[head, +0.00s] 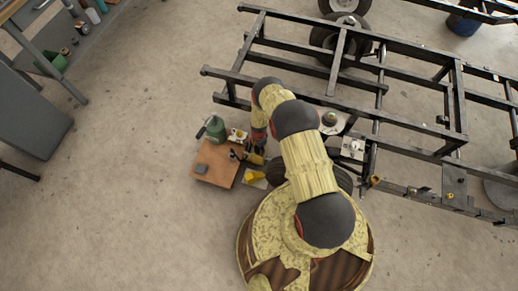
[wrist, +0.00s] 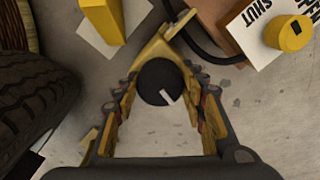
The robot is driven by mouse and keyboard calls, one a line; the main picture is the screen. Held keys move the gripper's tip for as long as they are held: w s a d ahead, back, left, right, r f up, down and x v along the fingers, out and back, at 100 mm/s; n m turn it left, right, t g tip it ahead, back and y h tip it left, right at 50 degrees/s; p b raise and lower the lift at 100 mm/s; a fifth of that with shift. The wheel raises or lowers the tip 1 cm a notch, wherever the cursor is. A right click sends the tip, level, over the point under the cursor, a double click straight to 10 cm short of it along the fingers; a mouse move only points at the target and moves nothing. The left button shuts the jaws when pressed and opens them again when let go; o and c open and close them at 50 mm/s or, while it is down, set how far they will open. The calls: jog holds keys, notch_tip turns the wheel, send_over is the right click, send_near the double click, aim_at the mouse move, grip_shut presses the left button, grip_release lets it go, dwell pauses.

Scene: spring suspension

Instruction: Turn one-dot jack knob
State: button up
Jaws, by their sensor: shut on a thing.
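A round black knob (wrist: 158,76) with a white line on its face sits on a yellow bracket (wrist: 160,48) in the wrist view. My gripper (wrist: 163,92) is shut on this knob, one finger at each side. The white line points down and slightly right. I cannot make out a dot mark on it. In the head view my gripper (head: 253,155) is low, by the right edge of a brown board, and my arm partly hides the spot.
A yellow knob (wrist: 290,32) stands by a white card reading SHUT (wrist: 262,28). A yellow block (wrist: 104,18) is at upper left, a tyre (wrist: 30,95) at left. The brown board (head: 213,165) has a green can (head: 216,132) beside it. A black frame (head: 345,75) spans the right.

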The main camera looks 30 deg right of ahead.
jog(key=o, duration=1.2)
jog(key=shift+c, duration=0.2)
jog(key=shift+w+r, duration=0.1)
jog(key=shift+r, duration=0.45)
notch_tip(320, 180, up, 11)
